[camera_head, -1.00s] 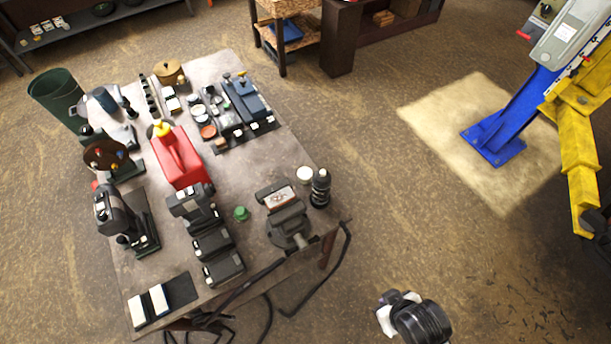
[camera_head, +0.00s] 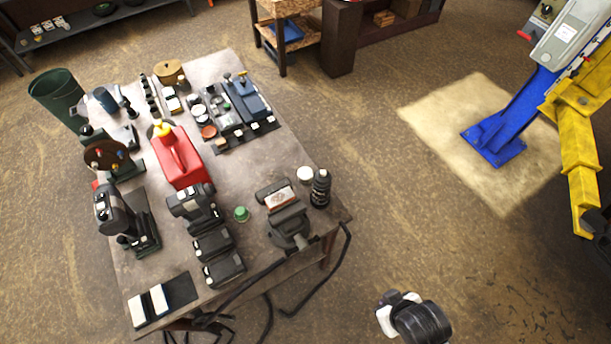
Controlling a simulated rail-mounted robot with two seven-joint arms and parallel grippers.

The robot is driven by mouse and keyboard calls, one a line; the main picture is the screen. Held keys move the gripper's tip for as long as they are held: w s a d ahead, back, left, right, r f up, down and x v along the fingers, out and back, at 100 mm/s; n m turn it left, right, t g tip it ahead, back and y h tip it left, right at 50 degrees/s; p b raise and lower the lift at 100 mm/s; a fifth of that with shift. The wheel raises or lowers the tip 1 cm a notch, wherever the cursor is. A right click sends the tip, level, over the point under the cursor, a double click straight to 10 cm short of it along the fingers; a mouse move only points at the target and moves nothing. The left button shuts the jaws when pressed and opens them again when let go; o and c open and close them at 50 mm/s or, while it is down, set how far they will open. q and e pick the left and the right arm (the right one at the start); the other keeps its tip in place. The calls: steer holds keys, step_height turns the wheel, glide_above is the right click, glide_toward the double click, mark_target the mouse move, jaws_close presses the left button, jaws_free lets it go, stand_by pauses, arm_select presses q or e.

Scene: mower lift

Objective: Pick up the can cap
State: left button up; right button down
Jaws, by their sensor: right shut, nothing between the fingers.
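A small green cap (camera_head: 241,214) lies on the workbench (camera_head: 255,180), left of the vise (camera_head: 289,224). It looks like a loose can cap. A red fuel can (camera_head: 180,158) with a yellow top (camera_head: 162,129) stands on the bench further back and to the left. My right gripper (camera_head: 412,318) is a black and white shape at the bottom, right of the bench and well away from the green cap. It is shut and empty; its fingertips are hard to make out. My left gripper is out of view.
Black power tools (camera_head: 195,207) stand left of the green cap. A black bottle (camera_head: 320,188) and a white round lid (camera_head: 304,175) are near the bench's right edge. A cable hangs off the front. A blue and yellow lift (camera_head: 515,120) stands right; floor between is clear.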

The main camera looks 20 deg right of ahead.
steer(key=c, duration=1.8)
jaws_free()
steer(key=o, duration=1.7)
